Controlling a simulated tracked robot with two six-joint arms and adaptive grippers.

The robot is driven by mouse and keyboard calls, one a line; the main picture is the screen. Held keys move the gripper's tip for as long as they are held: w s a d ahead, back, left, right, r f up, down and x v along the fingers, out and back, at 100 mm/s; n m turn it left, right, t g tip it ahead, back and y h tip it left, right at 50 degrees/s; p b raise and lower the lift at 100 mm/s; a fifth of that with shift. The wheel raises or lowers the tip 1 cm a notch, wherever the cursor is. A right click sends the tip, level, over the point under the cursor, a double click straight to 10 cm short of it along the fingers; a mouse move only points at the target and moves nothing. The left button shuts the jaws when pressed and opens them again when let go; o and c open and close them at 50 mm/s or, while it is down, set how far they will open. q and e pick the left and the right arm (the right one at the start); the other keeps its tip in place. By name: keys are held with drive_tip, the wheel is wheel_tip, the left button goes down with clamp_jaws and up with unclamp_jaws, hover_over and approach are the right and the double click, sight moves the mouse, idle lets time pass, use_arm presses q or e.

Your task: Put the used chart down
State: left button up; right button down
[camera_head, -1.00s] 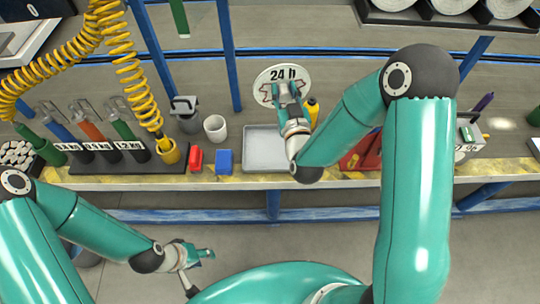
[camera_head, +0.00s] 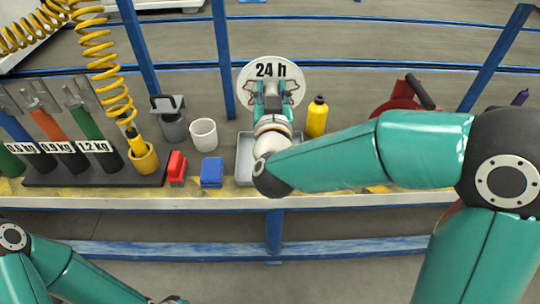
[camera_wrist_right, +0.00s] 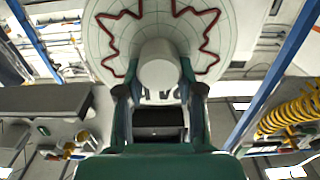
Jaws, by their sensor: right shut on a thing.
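The used chart (camera_head: 271,69) is a round white disc marked "24 h" with a red jagged trace. My right gripper (camera_head: 271,92) is shut on it and holds it upright above the grey tray (camera_head: 243,172), which my arm partly hides. In the right wrist view the chart (camera_wrist_right: 110,40) fills the top, and the fingers of the gripper (camera_wrist_right: 160,95) close on a pale round hub at its middle. My left arm is at the lower left of the head view; its gripper is cut off by the bottom edge, so its fingers cannot be made out.
A yellow bottle (camera_head: 317,117) stands right of the chart. A white cup (camera_head: 204,135), a red block (camera_head: 177,167) and a blue block (camera_head: 212,172) stand left of the tray. Blue posts (camera_head: 222,60) rise behind the bench. A red holder (camera_head: 398,105) is at the right.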

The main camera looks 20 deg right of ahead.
wheel_tip(320, 180, down, 18)
drive_tip(key=b, duration=0.6)
drive_tip(key=shift+r, duration=0.3)
drive_tip(key=c, duration=1.2)
unclamp_jaws()
drive_tip(key=o, duration=0.5)
